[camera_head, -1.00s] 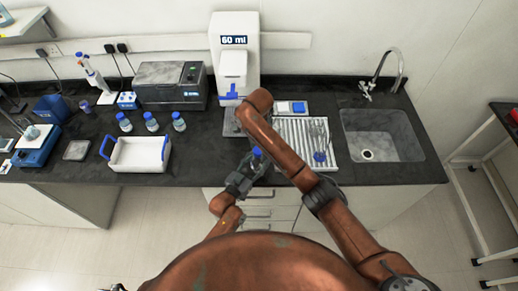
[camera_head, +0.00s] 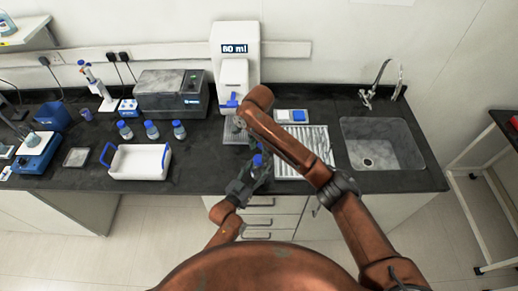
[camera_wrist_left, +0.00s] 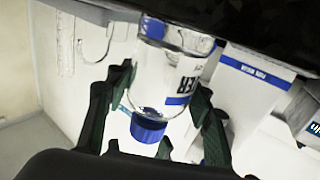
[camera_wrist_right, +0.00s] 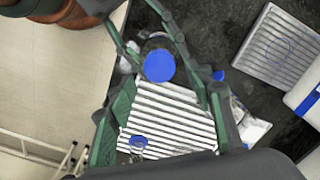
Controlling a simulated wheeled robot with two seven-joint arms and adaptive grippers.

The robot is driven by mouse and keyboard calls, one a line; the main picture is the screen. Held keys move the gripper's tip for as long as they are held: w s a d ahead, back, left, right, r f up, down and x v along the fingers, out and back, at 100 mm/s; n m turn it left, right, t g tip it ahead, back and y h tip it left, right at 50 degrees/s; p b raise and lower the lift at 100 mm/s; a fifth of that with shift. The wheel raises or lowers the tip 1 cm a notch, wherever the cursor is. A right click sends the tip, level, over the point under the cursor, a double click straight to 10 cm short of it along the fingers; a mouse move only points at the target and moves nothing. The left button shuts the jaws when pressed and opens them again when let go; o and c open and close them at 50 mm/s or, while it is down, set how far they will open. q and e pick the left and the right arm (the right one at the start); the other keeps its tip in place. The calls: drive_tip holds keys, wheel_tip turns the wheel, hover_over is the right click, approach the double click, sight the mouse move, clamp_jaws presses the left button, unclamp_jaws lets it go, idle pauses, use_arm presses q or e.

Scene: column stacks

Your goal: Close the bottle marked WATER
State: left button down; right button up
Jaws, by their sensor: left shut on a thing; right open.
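The clear bottle marked WATER (camera_wrist_left: 186,82) has a white and blue label, of which I read only "ER". A blue cap (camera_wrist_left: 148,128) sits at its mouth; I cannot tell how tight it is. My left gripper (camera_wrist_left: 168,98) is shut on this bottle and holds it near the counter's front edge. The same cap shows in the head view (camera_head: 257,161) and from above in the right wrist view (camera_wrist_right: 159,67). My right gripper (camera_wrist_right: 168,90) is open, with the cap seen between its fingers and apart from them. In the head view my right arm hides part of its gripper.
A white dispenser (camera_head: 235,75) reading "60 ml" stands behind the grippers. A ribbed drying mat (camera_head: 318,140) bears a blue-capped vessel (camera_wrist_right: 137,141). Several blue-capped bottles (camera_head: 152,130) and a white tray (camera_head: 138,162) stand left. A sink (camera_head: 380,145) is at right.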

sight(259, 158)
drive_tip(key=n, duration=0.2)
drive_tip(key=r+n, duration=0.1)
drive_tip(key=n, duration=0.4)
drive_tip(key=shift+w+a+r, duration=0.15)
drive_tip(key=shift+w+a, duration=0.05)
drive_tip(key=shift+w, duration=0.05)
drive_tip(key=n, duration=0.3)
drive_tip(key=r+n, duration=0.1)
drive_tip(key=n, duration=0.2)
drive_tip(key=shift+a, duration=0.1)
drive_tip(key=n, duration=0.4)
drive_tip(key=shift+r+n, duration=0.15)
drive_tip(key=shift+n, duration=0.25)
drive_tip(key=n, duration=0.3)
drive_tip(key=shift+s+r+n, duration=0.1)
drive_tip(key=shift+r+n, duration=0.1)
drive_tip(key=shift+n, duration=0.2)
drive_tip(key=n, duration=0.7)
drive_tip(key=shift+s+d+r, duration=0.2)
drive_tip(key=shift+d, duration=0.15)
drive_tip(key=shift+f, duration=4)
drive_tip(key=shift+c, duration=0.4)
